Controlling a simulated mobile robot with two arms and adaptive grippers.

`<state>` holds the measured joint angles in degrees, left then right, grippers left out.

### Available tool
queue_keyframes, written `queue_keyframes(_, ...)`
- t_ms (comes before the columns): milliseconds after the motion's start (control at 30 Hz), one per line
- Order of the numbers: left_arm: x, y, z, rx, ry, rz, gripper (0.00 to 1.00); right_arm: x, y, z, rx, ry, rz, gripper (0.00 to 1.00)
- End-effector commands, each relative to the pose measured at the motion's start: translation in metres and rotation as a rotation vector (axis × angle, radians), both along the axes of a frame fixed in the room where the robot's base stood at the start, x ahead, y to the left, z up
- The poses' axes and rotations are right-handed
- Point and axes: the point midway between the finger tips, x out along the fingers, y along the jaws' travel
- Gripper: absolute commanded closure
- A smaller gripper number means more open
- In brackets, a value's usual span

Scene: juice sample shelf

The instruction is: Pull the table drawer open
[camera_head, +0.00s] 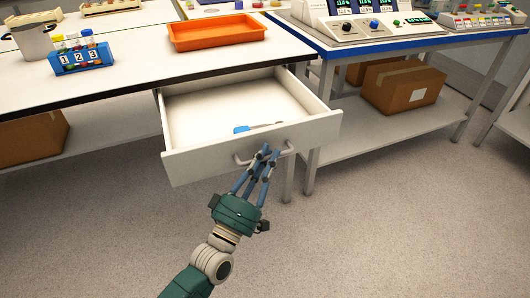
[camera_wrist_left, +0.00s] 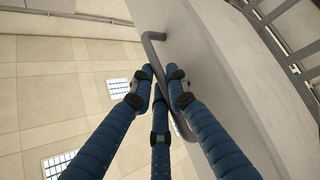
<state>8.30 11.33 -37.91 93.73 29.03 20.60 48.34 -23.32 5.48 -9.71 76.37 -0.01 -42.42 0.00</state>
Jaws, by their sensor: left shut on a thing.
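The white table drawer (camera_head: 250,143) stands pulled well out from under the white table (camera_head: 130,75), in the head view. A blue object (camera_head: 242,128) lies inside it near the front. My left gripper (camera_head: 267,155) is at the drawer's grey bar handle (camera_head: 243,160), with its blue fingers shut on it. In the left wrist view the handle (camera_wrist_left: 152,38) runs between the blue fingers (camera_wrist_left: 160,80), beside the drawer front (camera_wrist_left: 215,70). The fingers cover part of the handle. My right gripper is in neither view.
An orange tray (camera_head: 217,33) and a blue numbered tube rack (camera_head: 82,58) stand on the table. A blue-edged bench (camera_head: 390,45) with instruments is at the right, with cardboard boxes (camera_head: 403,87) on its lower shelf. The floor in front is clear.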

Motion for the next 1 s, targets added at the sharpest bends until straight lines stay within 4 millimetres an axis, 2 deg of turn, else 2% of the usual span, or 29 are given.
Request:
queue_keyframes(233,0.001,0.001,-0.002,0.004,0.001,0.003,1.00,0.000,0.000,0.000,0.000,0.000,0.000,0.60)
queue_keyframes(267,0.001,0.001,-0.002,0.004,0.001,0.003,0.81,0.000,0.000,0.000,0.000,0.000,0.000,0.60)
queue_keyframes(300,0.001,0.001,-0.002,0.004,0.001,0.003,0.76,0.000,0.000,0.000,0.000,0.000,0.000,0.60)
queue_keyframes(667,-0.003,0.003,-0.003,0.002,0.002,0.001,0.76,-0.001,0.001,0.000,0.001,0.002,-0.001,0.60)
queue_keyframes(767,-0.012,0.008,-0.009,0.004,0.004,0.001,0.76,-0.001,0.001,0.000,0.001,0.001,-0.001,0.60)
queue_keyframes(1000,-0.052,0.033,-0.029,0.004,0.005,0.000,0.76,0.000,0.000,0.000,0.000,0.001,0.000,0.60)
